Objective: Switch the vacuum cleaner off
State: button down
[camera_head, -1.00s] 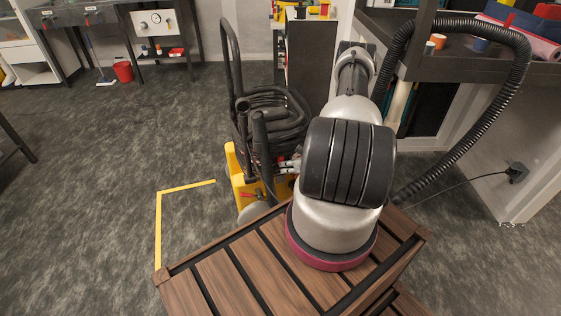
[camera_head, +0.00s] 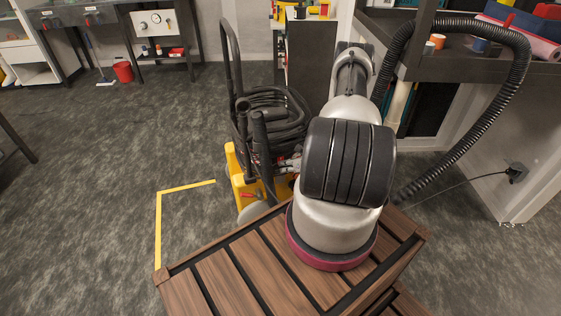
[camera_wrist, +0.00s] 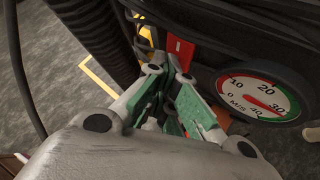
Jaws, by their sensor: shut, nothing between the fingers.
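The vacuum cleaner (camera_head: 238,180) stands on the floor beyond the wooden crate, with a yellow base and black upper parts, partly hidden by my arm. In the wrist view a red switch (camera_wrist: 181,50) sits on a dark panel just ahead of my gripper (camera_wrist: 172,72). My gripper's green-padded fingers are shut and empty, pointing at the switch's lower end. I cannot tell whether they touch it. In the head view my gripper (camera_head: 290,163) is mostly hidden behind my arm.
A thick black ribbed hose (camera_head: 500,110) arches on the right. A cord runs to a wall socket (camera_head: 516,173). A slatted wooden crate top (camera_head: 215,280) is in front. Yellow tape (camera_head: 158,230) marks the floor at left, where the carpet is clear.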

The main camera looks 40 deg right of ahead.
jog(key=shift+w+d+r, duration=0.1)
jog(key=shift+w+d, duration=0.1)
jog(key=shift+w, duration=0.1)
jog(key=shift+s+a+r, duration=0.15)
jog(key=shift+s+a, duration=0.05)
jog(key=shift+s, duration=0.25)
jog(key=s, duration=0.1)
jog(key=s+a, duration=0.1)
jog(key=s, duration=0.3)
jog(key=shift+a+r, duration=0.3)
dwell(0.8)
